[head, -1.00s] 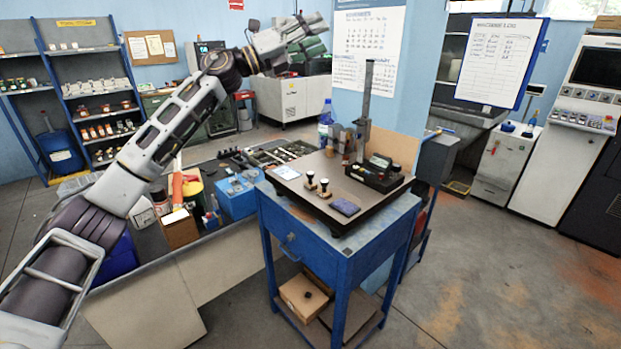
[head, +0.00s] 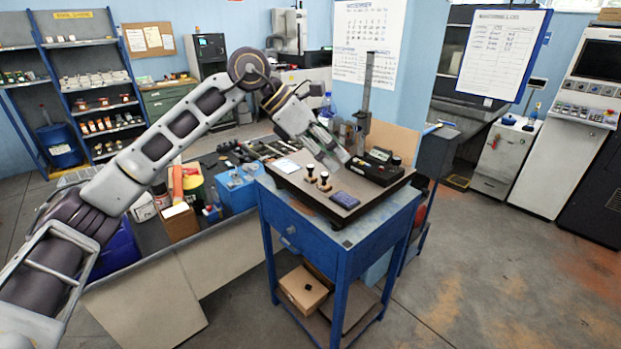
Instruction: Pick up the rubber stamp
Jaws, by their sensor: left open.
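Two small stamps with dark knobs and pale wooden bases stand upright, close together, on the dark plate (head: 290,180) on top of the blue cabinet (head: 300,222). One stamp (head: 309,171) is further back and left; the other stamp (head: 324,182) is nearer and right. I cannot tell which one the task names. A dark blue pad (head: 344,200) lies in front of them. My left gripper (head: 340,163) is open and points down above the plate, just behind and right of the stamps, apparently holding nothing. My right gripper is not in view.
A black device (head: 372,172) and a tall grey column (head: 366,100) stand right of my gripper. A cardboard panel (head: 395,143) rises behind. The plate's front left is clear.

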